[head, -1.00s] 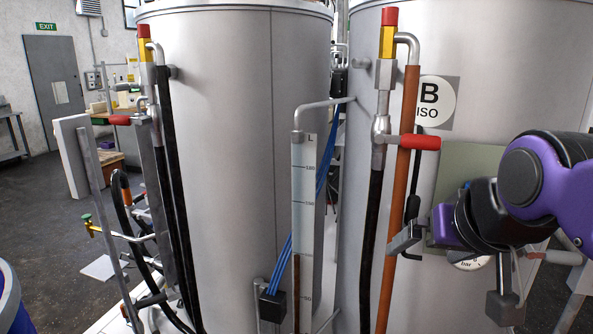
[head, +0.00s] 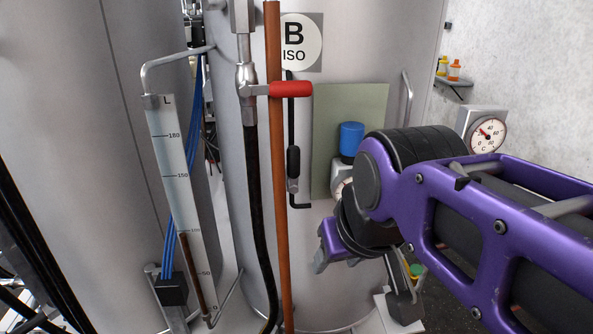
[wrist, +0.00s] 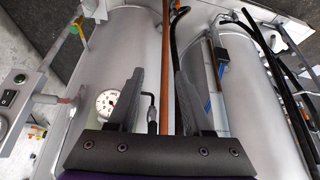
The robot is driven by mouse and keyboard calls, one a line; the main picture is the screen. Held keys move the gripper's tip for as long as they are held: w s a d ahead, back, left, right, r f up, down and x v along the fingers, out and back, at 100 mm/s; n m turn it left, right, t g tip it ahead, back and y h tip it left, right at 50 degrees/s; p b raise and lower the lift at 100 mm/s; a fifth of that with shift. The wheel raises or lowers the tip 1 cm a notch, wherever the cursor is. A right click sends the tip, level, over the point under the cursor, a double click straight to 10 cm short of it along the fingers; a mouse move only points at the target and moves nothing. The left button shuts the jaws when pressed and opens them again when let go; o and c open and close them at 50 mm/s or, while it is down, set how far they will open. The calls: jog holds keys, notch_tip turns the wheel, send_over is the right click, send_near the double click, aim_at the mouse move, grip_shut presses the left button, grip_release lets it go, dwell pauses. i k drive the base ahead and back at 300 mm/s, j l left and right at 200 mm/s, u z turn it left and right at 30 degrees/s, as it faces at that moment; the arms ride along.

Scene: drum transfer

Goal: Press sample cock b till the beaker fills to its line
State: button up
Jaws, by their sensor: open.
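A small green-topped, orange-and-yellow fitting (head: 415,271) shows low beside tank B, partly behind my arm; it may be sample cock b. A similar green and yellow piece (wrist: 37,131) shows at the left of the wrist view. I cannot make out the beaker or its line. My gripper (head: 322,255) is in front of tank B (head: 340,60), largely hidden by my own wrist in the head view. In the wrist view my gripper (wrist: 158,76) is open, with nothing between its fingers. A black bent handle and a dial lie beyond them.
An orange pipe (head: 277,180) and a black hose (head: 257,200) run down tank B, with a red lever (head: 291,89) across. A level gauge (head: 180,190) stands left. A blue cap (head: 351,139) and a dial (head: 487,134) are near my arm.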

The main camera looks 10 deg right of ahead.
aim_at(416, 269)
jog(key=z, duration=1.2)
